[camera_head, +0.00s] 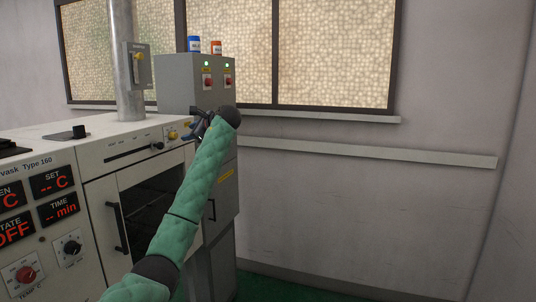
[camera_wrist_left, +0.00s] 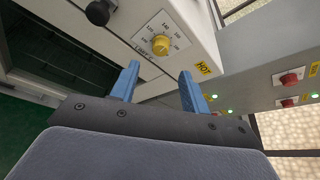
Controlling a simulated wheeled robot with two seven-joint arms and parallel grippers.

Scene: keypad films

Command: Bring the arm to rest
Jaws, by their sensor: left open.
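My left arm, in a green quilted sleeve, comes in from the bottom of the head view and reaches up and forward. My left gripper (camera_head: 201,126) is at its far end, near the right front corner of the white oven (camera_head: 95,150). In the left wrist view the two blue fingers of the gripper (camera_wrist_left: 161,90) stand apart with nothing between them. My right gripper is not in view.
A grey cabinet (camera_head: 178,82) with red switches and green lights stands behind the oven. A blue can (camera_head: 194,44) and an orange can (camera_head: 216,47) are on top. A metal pipe (camera_head: 122,60) rises at the left. The space before the right wall (camera_head: 340,210) is clear.

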